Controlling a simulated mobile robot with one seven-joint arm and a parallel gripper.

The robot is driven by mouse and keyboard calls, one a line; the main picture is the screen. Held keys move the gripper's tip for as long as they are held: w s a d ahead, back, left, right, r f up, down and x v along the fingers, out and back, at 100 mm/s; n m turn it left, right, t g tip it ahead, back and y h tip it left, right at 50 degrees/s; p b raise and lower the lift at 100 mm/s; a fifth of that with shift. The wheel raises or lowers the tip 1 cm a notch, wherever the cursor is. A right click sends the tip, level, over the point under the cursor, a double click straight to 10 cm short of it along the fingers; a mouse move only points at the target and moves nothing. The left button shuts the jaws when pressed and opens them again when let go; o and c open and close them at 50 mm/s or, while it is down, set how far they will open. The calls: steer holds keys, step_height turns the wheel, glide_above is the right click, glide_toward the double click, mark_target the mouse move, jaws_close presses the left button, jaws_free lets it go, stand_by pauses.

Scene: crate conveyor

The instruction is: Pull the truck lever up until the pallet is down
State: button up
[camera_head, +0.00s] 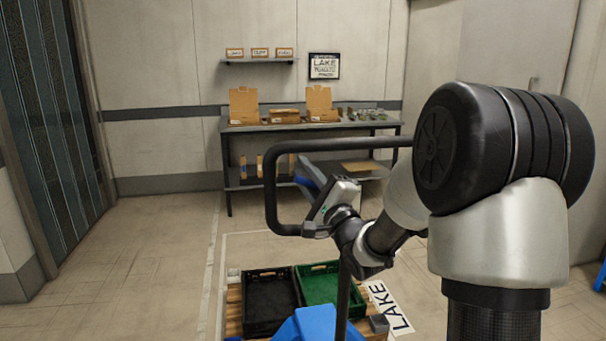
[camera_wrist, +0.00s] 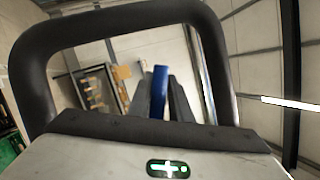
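The truck's black loop handle (camera_head: 270,190) stands in front of me, and it frames most of the wrist view (camera_wrist: 28,75). Its dark shaft (camera_head: 344,290) runs down to the blue truck body (camera_head: 312,325). A blue lever (camera_head: 306,184) shows inside the loop, and also in the wrist view (camera_wrist: 160,85). My gripper (camera_head: 318,172) reaches into the loop, with its dark fingers (camera_wrist: 162,98) on both sides of the lever and close against it. The wooden pallet (camera_head: 233,312) is mostly hidden under crates. Its height above the floor is hard to tell.
A black crate (camera_head: 268,272) and a green crate (camera_head: 318,267) stand side by side on the pallet. A floor marking reads LAKE (camera_head: 391,306). A workbench (camera_head: 224,124) with cardboard boxes stands at the back wall. The floor to the left is clear.

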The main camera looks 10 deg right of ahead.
steer(key=shift+o, duration=1.3)
steer(key=b+v, duration=0.6)
steer(key=v, duration=1.1)
steer(key=shift+s, duration=0.25)
steer(key=shift+d, duration=0.1)
